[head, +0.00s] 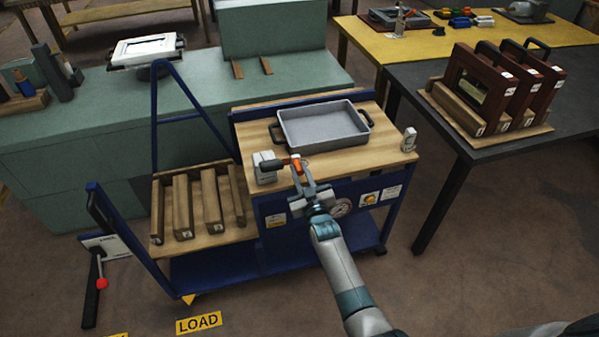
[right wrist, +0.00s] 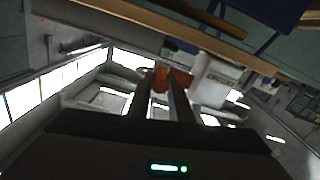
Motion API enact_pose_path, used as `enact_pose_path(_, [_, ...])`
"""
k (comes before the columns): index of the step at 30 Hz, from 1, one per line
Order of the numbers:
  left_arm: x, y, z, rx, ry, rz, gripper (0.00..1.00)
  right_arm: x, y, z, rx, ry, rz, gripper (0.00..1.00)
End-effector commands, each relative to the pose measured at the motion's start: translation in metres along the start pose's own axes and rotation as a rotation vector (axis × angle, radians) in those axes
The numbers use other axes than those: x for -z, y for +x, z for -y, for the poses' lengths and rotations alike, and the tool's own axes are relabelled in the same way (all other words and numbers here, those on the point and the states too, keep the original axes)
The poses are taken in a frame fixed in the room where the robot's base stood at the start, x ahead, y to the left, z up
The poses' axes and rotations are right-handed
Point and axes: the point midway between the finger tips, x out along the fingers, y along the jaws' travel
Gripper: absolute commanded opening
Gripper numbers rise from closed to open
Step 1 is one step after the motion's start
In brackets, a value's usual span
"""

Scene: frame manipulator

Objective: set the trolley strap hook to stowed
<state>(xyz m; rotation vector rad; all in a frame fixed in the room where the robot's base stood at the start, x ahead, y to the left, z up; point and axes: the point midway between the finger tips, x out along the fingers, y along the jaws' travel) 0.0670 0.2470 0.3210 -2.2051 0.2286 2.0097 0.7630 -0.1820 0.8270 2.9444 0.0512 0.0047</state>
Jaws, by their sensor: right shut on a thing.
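The trolley (head: 215,258) is blue with wooden decks. On the left front of its upper deck stands a pale grey block (head: 262,176); a dark arm with an orange end (head: 296,160), which looks like the strap hook, reaches right from its top. My right gripper (head: 303,174) is shut on the orange end from the front. In the right wrist view the orange end (right wrist: 161,77) shows at the fingertips, beside the labelled grey block (right wrist: 212,80). The fingers hide part of the hook. My left gripper is not in view.
A grey tray (head: 325,144) with dark handles sits on the upper deck behind the hook. A small white fitting (head: 409,139) stands at the deck's right edge. A gauge (head: 341,207) is on the front panel below. A dark table (head: 440,140) holds framed panels at right.

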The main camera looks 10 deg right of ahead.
Motion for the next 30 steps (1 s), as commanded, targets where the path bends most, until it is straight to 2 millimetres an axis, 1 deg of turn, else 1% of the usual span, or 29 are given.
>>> enact_pose_path(1, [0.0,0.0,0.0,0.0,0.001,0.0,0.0,0.0,0.0,0.0,0.0,0.001,0.0,0.0])
enact_pose_path(2, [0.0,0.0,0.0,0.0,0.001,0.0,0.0,0.0,0.0,0.0,-0.001,0.001,0.0,0.26])
enact_pose_path(3, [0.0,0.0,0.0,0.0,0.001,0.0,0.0,-0.001,0.0,0.0,-0.001,0.001,0.0,0.35])
enact_pose_path(4, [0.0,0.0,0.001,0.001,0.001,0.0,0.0,0.0,0.0,0.0,-0.001,0.001,0.0,0.37])
enact_pose_path(14, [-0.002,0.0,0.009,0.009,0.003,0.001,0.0,-0.001,-0.001,-0.001,-0.001,0.001,0.0,0.37])
enact_pose_path(20, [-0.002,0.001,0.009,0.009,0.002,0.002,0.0,-0.002,-0.01,0.0,0.0,0.001,0.001,0.37])
enact_pose_path(26, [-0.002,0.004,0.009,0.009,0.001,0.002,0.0,-0.002,-0.032,0.0,0.0,0.001,0.0,0.37])
enact_pose_path(30, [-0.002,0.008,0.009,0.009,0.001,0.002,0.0,-0.003,-0.055,0.0,0.0,0.001,0.001,0.37])
